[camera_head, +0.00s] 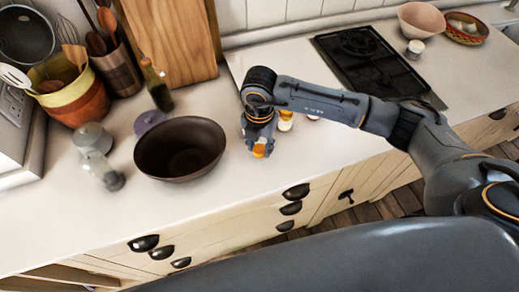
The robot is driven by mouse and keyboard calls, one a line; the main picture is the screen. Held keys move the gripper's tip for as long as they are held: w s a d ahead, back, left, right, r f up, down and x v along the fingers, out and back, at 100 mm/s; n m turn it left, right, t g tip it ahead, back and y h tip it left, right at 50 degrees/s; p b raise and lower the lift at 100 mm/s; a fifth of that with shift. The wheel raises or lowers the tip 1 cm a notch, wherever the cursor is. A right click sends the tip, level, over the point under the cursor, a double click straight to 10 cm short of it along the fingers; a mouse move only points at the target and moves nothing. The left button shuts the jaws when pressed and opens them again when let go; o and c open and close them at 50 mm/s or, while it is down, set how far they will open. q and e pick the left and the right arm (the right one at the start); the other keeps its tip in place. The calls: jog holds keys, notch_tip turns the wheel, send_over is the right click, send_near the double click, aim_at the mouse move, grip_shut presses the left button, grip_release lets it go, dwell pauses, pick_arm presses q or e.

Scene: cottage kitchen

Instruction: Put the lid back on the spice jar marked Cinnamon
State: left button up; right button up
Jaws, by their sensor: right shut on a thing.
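My right gripper (260,146) points down over the counter, just right of a dark brown bowl. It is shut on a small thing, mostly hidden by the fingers. An orange patch shows at the fingertips, but I cannot tell whether it is the held thing or part of the gripper. A small jar with yellow-orange contents (285,121) stands just right of the gripper, partly behind my arm. A second small jar or lid (313,117) is mostly hidden under my forearm. No label is readable, so I cannot tell which is Cinnamon. My left gripper is not in view.
The dark brown bowl (180,149) stands close on the left. A black hob (372,62) is at right. The counter's front strip is clear.

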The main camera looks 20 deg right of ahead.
pick_arm(q)
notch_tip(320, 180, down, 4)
jog(key=b, duration=0.4)
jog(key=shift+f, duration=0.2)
pick_arm(e)
jog(key=s+a+r, duration=0.3)
jog(key=s+r, duration=0.7)
jog(key=s, duration=0.3)
jog(key=shift+s+a+r, duration=0.2)
jog(key=shift+s+a, duration=0.05)
jog(key=shift+a, duration=0.15)
pick_arm(q)
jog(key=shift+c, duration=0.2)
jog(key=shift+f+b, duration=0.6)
jog(key=shift+b, duration=0.05)
pick_arm(e)
jog(key=w+d+f+m, duration=0.1)
jog(key=d+m, duration=0.3)
jog(key=m, duration=0.9)
jog(key=w+d+f+m, duration=0.1)
jog(key=w+d+m, duration=0.3)
jog(key=m, duration=1)
jog(key=shift+d+f, duration=0.2)
jog(key=shift+d, duration=0.55)
jog(key=shift+w, duration=0.1)
